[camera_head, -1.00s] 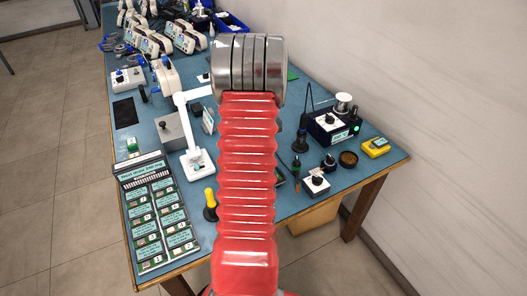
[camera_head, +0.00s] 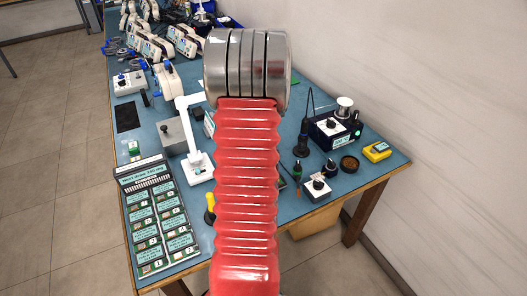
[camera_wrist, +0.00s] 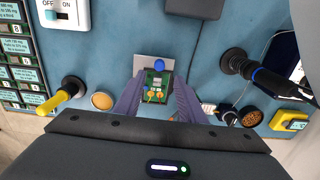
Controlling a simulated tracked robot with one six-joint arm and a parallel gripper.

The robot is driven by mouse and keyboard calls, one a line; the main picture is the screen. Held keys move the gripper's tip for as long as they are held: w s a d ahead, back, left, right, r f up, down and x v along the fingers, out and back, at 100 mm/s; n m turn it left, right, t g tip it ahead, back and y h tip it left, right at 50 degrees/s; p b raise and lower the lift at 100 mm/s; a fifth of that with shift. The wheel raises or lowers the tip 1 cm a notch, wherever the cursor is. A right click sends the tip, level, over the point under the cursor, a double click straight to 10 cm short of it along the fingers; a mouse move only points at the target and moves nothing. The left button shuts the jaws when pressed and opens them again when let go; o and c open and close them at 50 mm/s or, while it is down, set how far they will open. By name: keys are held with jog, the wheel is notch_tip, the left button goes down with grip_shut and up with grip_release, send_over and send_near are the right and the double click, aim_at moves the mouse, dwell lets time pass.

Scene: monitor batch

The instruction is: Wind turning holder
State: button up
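My gripper (camera_wrist: 157,100) shows in the wrist view, with its two grey-purple fingers spread apart. Between and below them is a small green circuit board (camera_wrist: 152,88) with a round blue knob (camera_wrist: 159,65) at its far end. The board lies in front of a pale grey plate (camera_wrist: 148,60) that looks like part of a holder. The fingers stand on either side of the board, and I see no clear contact. In the head view, my red arm hides the gripper and most of this spot.
A yellow-handled tool (camera_wrist: 65,95) and a tan disc (camera_wrist: 102,100) are left of my gripper. A dark upright tool (camera_wrist: 233,61) and a brown dish (camera_wrist: 252,116) are to the right.

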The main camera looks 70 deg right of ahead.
notch_tip(320, 180, up, 5)
jog(key=shift+r, duration=0.2)
dwell(0.8)
